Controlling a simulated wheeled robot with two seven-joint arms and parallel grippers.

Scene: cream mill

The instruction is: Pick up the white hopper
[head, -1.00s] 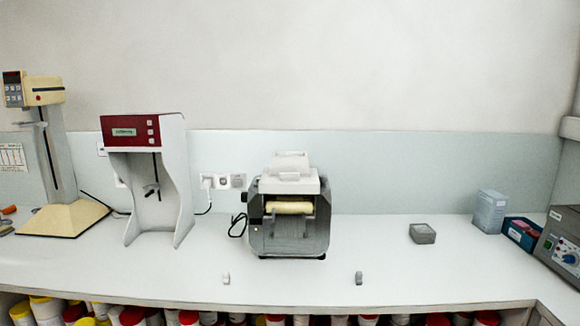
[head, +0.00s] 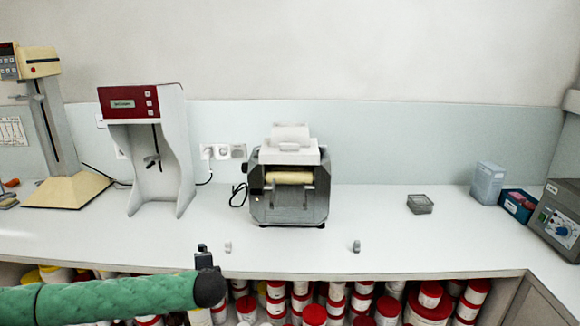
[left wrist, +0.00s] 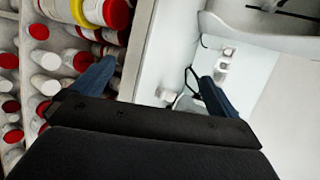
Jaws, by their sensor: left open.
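The white hopper (head: 289,150) sits on top of the grey mill (head: 290,206), which stands at the middle of the counter and has a cream-coloured roller in front. My left gripper (head: 204,256) shows at the end of a green-sleeved arm, near the counter's front edge. It is apart from the hopper, lower and to its left. In the left wrist view the two blue fingers (left wrist: 153,86) are spread wide with nothing held between them. I cannot make out the hopper in that view. My right gripper is not in view.
A red-topped device (head: 145,150) and a beige stand (head: 65,190) are to the left. Two small pale pieces lie near the front edge. Several jars (head: 315,312) fill the space below.

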